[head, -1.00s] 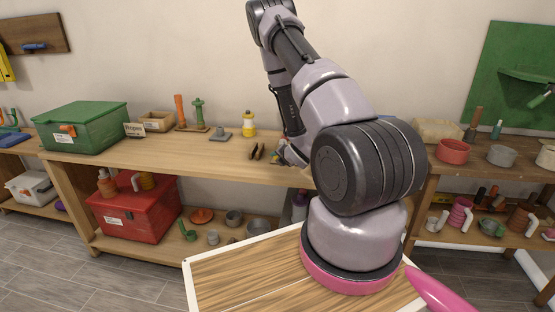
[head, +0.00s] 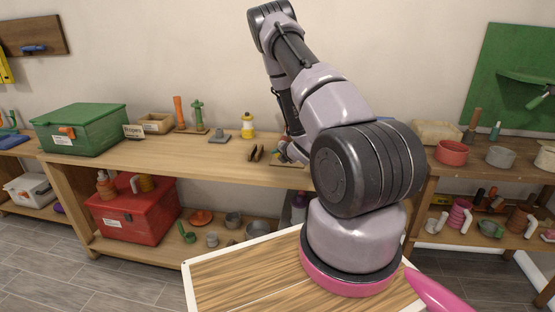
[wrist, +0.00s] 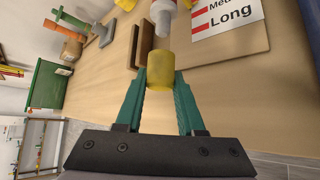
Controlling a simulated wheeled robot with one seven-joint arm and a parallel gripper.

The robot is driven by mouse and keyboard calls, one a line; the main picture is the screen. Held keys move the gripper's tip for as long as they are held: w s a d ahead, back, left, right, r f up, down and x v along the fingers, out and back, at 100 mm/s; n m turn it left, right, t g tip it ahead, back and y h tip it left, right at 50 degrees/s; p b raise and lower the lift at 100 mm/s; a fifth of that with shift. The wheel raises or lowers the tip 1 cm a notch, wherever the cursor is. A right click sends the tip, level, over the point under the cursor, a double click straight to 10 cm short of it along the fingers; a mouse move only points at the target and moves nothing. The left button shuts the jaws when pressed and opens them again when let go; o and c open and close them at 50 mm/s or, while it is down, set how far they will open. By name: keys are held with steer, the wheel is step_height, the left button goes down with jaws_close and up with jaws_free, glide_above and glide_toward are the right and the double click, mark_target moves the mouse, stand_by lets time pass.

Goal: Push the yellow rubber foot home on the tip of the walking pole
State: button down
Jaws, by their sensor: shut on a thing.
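The yellow rubber foot (wrist: 159,70) is a short yellow cylinder between the teal fingertips of my gripper (wrist: 160,84) in the wrist view. My gripper is shut on it. Just beyond the foot, in line with it, is the pale end of what looks like the walking pole (wrist: 162,24), with red at the top picture edge. I cannot tell how far the tip sits inside the foot. In the head view my arm hides the pole and foot, and only part of my gripper (head: 287,150) shows above the bench.
A board with a white label reading "Long" (wrist: 225,20) lies beside the pole. On the wooden bench (head: 200,160) stand a green box (head: 82,130), a yellow-and-white bottle-like object (head: 248,126) and small dark pieces (head: 256,153). Bare bench top lies left of my gripper.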

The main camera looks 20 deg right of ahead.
steer(key=shift+w+d, duration=0.45)
steer(key=shift+w, duration=0.2)
steer(key=shift+w+d, duration=0.2)
steer(key=shift+w, duration=0.1)
steer(key=shift+w+d, duration=0.5)
steer(key=shift+w, duration=0.25)
steer(key=shift+w+d, duration=0.5)
steer(key=shift+w, duration=0.25)
steer(key=shift+c, duration=2.2)
jaws_free()
steer(key=v, duration=1)
steer(key=shift+s+r, duration=0.2)
steer(key=shift+s, duration=0.1)
